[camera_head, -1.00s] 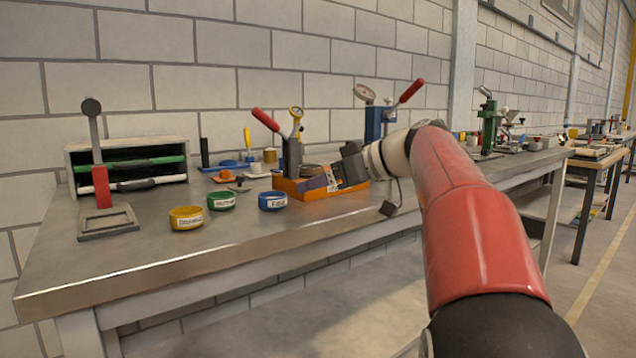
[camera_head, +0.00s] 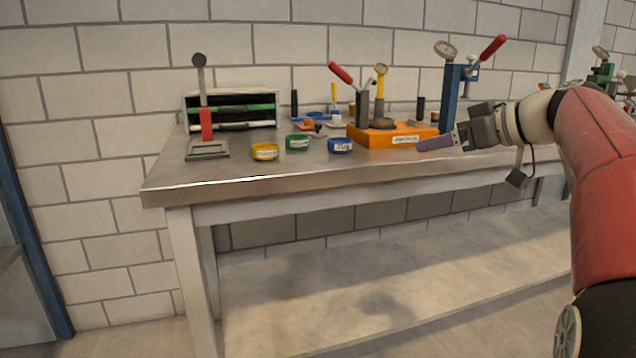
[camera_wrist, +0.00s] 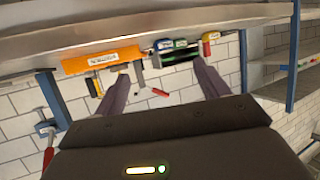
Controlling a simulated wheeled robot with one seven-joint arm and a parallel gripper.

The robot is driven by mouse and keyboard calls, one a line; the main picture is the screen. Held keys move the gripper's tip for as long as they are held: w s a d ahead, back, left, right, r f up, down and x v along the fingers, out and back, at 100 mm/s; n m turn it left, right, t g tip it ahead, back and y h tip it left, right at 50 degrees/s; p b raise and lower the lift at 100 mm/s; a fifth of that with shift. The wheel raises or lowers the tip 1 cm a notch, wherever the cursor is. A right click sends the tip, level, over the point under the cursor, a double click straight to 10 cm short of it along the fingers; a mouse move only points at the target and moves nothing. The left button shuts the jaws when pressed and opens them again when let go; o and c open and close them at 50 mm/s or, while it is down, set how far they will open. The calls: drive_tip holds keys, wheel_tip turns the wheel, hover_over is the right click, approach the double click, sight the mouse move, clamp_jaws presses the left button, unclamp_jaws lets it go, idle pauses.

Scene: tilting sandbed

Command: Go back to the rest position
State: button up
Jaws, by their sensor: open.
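My gripper (camera_head: 430,144) is at the right in the head view, in front of the bench's front edge, pointing left. It is open and empty. In the wrist view, which looks upside down, its two dark fingers stand apart with nothing between them (camera_wrist: 160,75). Behind the fingertips in the head view is an orange base (camera_head: 372,138) with a red-handled lever and a yellow gauge; it also shows in the wrist view (camera_wrist: 102,58). The fingers appear apart from it.
The metal bench (camera_head: 240,183) holds yellow (camera_head: 265,152), green (camera_head: 297,142) and blue (camera_head: 340,146) labelled rings. A red-based stand (camera_head: 206,122) and a rack (camera_head: 265,109) are at the left. A blue press (camera_head: 451,95) stands behind my gripper. Floor before the bench is clear.

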drive_tip(key=s+a+f+m+g+h, duration=0.1)
drive_tip(key=s+a+f+m+h, duration=0.1)
drive_tip(key=s+f, duration=0.8)
drive_tip(key=s+a+f+m+g+h, duration=0.2)
drive_tip(key=s+f+m+h, duration=0.1)
drive_tip(key=s+f, duration=0.7)
drive_tip(key=s+a+f+m+g+h, duration=0.1)
drive_tip(key=s+a+f+m+h, duration=0.2)
drive_tip(key=s+f, duration=0.6)
drive_tip(key=shift+s+f+g+h, duration=0.3)
drive_tip(key=shift+s+f+h, duration=0.1)
drive_tip(key=shift+s+h, duration=0.1)
